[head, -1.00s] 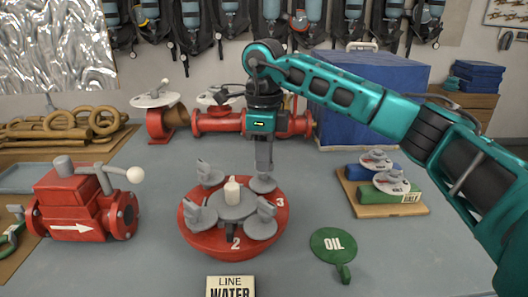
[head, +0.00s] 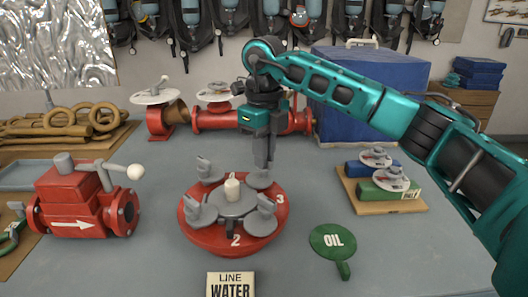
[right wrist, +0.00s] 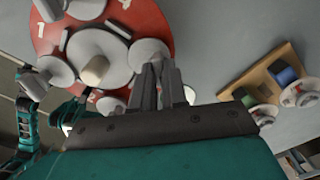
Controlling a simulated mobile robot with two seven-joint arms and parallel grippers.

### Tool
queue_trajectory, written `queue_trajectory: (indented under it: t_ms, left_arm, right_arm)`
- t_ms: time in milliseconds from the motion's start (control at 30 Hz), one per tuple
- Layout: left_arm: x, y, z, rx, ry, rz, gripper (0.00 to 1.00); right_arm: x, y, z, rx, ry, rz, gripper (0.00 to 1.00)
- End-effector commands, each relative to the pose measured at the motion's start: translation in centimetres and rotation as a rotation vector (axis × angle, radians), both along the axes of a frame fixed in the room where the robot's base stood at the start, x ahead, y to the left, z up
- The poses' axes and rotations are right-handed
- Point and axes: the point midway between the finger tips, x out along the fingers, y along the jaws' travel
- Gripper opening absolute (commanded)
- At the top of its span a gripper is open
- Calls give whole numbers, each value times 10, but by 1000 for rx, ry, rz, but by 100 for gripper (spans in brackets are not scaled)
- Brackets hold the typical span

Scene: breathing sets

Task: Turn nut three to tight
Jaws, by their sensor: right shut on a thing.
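A round red fitting (head: 205,243) stands on the table, with a grey hub and a pale centre post (head: 232,188). Grey winged nuts sit around it; white numerals 2 and 3 show on its rim. Nut three (head: 259,178) is at the back right, beside the 3. My right gripper (head: 262,162) points straight down over it and is shut on its wing, which the fingers mostly hide. The right wrist view shows the fingers (right wrist: 160,88) over a grey disc at the fitting's edge.
A red valve (head: 80,205) with a lever stands left. A green OIL tag (head: 333,240) and a LINE WATER sign (head: 230,285) lie in front. A wooden board (head: 410,207) with small valves is right. A red pipe (head: 220,122) and blue case (head: 370,95) stand behind.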

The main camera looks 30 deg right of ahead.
Motion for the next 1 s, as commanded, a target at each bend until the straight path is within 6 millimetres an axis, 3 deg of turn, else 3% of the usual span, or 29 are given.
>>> queue_trajectory:
  t_ms: [333,367,600,867,1000]
  left_arm:
    - [-2,0,-1,0,4,1,43]
    - [-2,0,-1,0,5,1,43]
    - [-3,0,-1,0,5,1,43]
    - [-3,0,-1,0,5,1,43]
    - [-2,0,-3,0,5,1,43]
  right_arm:
    - [0,-1,1,-1,0,-2,0]
    - [0,-1,1,-1,0,-2,16]
    - [0,0,1,0,0,-1,38]
    - [0,0,2,0,-1,0,38]
    - [1,0,14,1,-4,-1,38]
